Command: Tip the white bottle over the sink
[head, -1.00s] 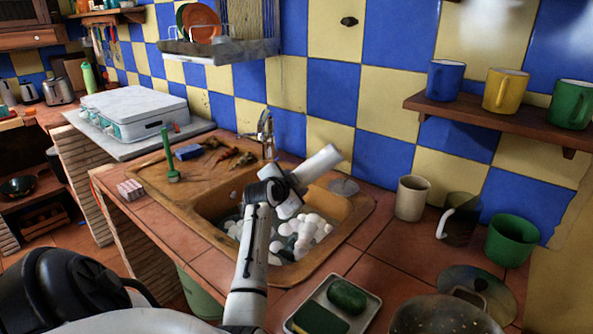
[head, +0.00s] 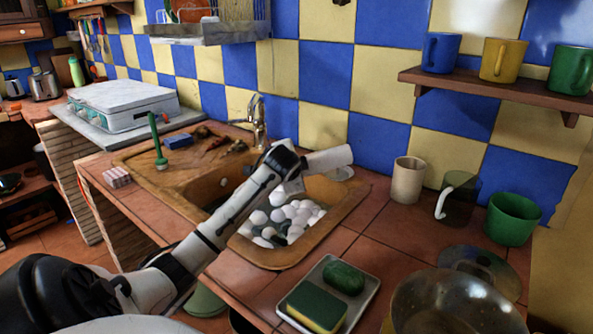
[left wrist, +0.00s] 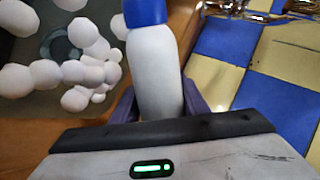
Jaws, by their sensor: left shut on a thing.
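The white bottle (left wrist: 155,75) with a blue cap (left wrist: 146,12) is in the middle of the left wrist view. My left gripper (left wrist: 160,102) is shut on its lower part, with purple fingers on both sides and the cap end pointing away from the hand. In the head view I cannot tell the bottle from the white parts of my arm, which reaches over the sink (head: 346,208). How far the bottle is tilted is not clear. White foam balls (head: 290,220) lie in the basin; they also show beside the bottle in the wrist view (left wrist: 85,70). My right gripper is not in view.
The tap (head: 258,122) stands behind the sink. A beige cup (head: 408,180), a dark glass mug (head: 459,195) and a green mug (head: 512,218) stand to its right. In front are a sponge tray (head: 362,305) and a metal pan (head: 450,305). A green brush (head: 158,145) stands at left.

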